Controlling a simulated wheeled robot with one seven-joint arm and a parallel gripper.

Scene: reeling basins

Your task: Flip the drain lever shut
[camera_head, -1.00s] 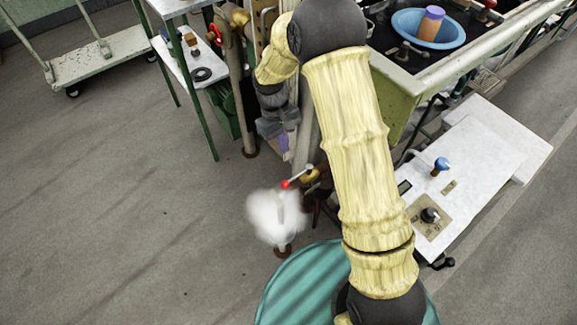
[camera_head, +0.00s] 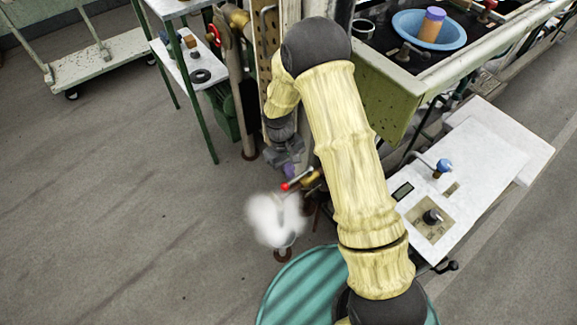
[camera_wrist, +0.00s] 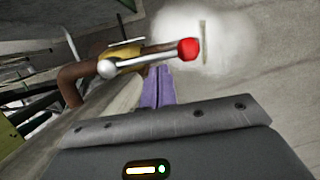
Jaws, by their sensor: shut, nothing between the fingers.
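The drain lever (camera_head: 298,179) is a thin metal bar with a red knob at its left end, on a brass valve (camera_head: 313,180) low beside the basin stand. In the wrist view the lever (camera_wrist: 150,56) crosses ahead of my fingers, with the red knob to the right and a silver ball to the left, over the brass valve body and a brown pipe (camera_wrist: 72,82). My gripper (camera_head: 290,171) is shut and empty, with purple fingers just above the lever. In the wrist view its fingertips (camera_wrist: 158,72) sit right by the bar; I cannot tell whether they touch.
White steam (camera_head: 276,220) hangs below the lever, over a small drain pipe (camera_head: 283,256). A teal round drum (camera_head: 300,287) stands in front. A white control box (camera_head: 465,175) is to the right, and a green-legged table (camera_head: 200,110) to the left. Open floor lies left.

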